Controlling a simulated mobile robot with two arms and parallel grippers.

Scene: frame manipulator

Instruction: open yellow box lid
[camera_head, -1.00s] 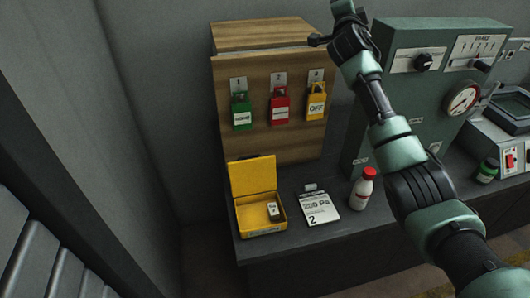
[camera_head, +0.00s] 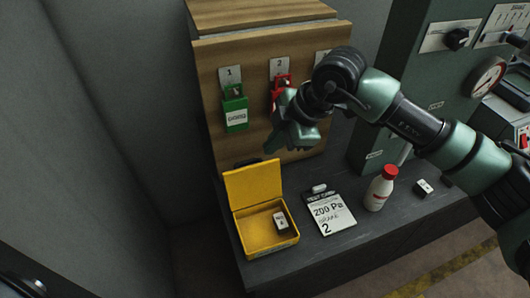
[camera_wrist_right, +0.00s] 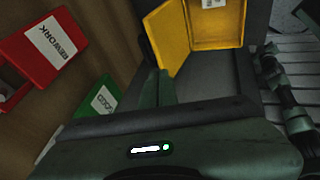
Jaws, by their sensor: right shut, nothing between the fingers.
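The yellow box (camera_head: 247,245) stands on the dark bench with its lid (camera_head: 254,185) swung up, roughly upright. A small dark block with a white label (camera_head: 282,221) lies inside. My right gripper (camera_wrist_right: 158,80) is shut and empty, close behind the lid's raised edge; I cannot tell whether it touches. In the head view its fingertips are hard to make out. An arm at the wrist view's right edge seems to be my left one; its fingers are unclear.
A wooden board holds a green tag (camera_head: 235,110) and a red tag (camera_head: 278,85), partly behind my right arm. A test card (camera_head: 328,214), a red-capped bottle (camera_head: 381,188) and a small block (camera_head: 424,187) lie right of the box. A green machine (camera_head: 400,90) stands behind.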

